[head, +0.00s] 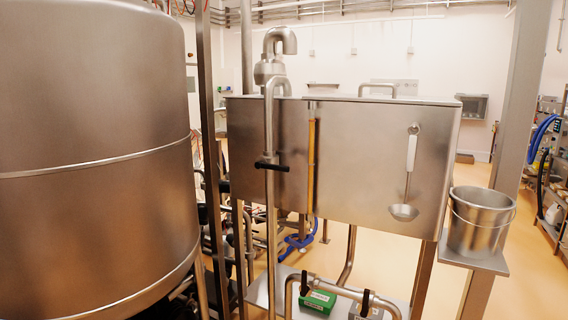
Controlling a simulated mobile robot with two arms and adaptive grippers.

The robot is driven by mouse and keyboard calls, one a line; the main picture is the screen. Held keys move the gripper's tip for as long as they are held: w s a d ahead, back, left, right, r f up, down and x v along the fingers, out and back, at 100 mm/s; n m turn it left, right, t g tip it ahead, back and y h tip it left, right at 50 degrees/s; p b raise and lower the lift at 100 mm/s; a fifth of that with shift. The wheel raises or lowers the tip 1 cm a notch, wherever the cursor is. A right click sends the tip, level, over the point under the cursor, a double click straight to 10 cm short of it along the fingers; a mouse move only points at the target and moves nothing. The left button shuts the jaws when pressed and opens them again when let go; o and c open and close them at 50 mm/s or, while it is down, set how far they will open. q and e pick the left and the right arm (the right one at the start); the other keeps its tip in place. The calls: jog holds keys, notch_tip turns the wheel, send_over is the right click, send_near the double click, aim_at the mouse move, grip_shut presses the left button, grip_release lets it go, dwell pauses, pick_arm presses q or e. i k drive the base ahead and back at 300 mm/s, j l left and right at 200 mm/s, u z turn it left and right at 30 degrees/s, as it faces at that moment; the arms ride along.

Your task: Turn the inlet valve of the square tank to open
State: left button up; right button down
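The square steel tank (360,155) stands in the middle of the head view, with a lid handle (378,87) on top. A vertical pipe (269,215) runs up in front of its left part and bends over near the top. A valve with a black handle (271,166) sits on this pipe; the handle lies roughly level, across the pipe. Two more black valve handles, one left (304,282) and one right (366,301), stand upright on the low pipe beneath the tank. Neither of my grippers is in view.
A large round tank (95,150) fills the left side. A ladle (408,180) hangs on the square tank's front. A steel bucket (480,222) stands on a small shelf at right. A post (518,110) rises behind it. A green box (318,302) lies low by the pipes.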

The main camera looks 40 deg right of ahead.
aim_at(259, 164)
jog(key=i+l+z, duration=0.15)
jog(key=i+l, duration=0.2)
jog(key=i+l+z, duration=0.2)
jog(key=i, duration=0.4)
jog(key=i+l, duration=0.1)
jog(key=l, duration=1.4)
jog(key=i+l+z, duration=0.1)
jog(key=l, duration=0.6)
